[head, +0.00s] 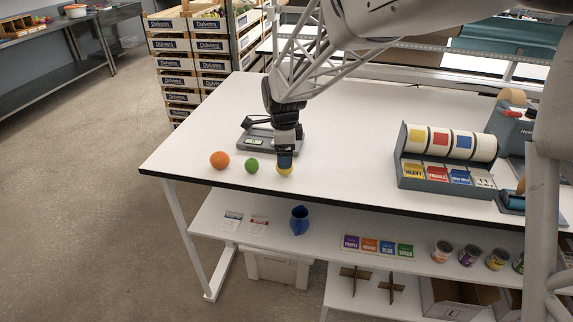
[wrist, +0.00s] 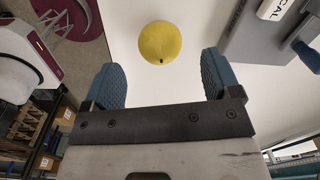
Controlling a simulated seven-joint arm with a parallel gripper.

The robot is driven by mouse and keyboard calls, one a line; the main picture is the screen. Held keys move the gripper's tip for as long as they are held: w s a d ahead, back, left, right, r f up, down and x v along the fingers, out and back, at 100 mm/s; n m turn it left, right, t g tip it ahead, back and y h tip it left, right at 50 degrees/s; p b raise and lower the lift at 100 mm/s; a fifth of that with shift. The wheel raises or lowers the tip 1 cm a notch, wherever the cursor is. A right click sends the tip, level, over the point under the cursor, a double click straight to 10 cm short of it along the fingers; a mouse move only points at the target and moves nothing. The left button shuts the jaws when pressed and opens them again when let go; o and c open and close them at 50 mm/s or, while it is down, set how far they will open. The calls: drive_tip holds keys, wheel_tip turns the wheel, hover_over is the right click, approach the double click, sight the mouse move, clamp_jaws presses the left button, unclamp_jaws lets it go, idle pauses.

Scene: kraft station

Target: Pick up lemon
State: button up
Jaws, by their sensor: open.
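The yellow lemon (wrist: 160,42) lies on the white table top, just beyond my fingertips in the wrist view. In the head view the lemon (head: 285,170) shows only partly, because my gripper (head: 284,160) is in front of and above it. My gripper also shows in the wrist view (wrist: 163,72), with its two blue fingers spread apart. Nothing is between the fingers, and the lemon is roughly centred ahead of the gap. I cannot tell the exact height of the fingertips over the lemon.
A green lime (head: 252,166) and an orange (head: 219,160) lie to the left of the lemon. A grey scale (head: 256,142) stands behind. A label dispenser (head: 445,160) stands at the right. The table's front edge (head: 330,199) is close. The table's middle is clear.

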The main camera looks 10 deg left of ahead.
drive_tip(key=shift+f, duration=0.15)
drive_tip(key=shift+w+f, duration=0.1)
drive_tip(key=shift+f, duration=2.4)
drive_tip(key=shift+c, duration=0.5)
drive_tip(key=c, duration=0.9)
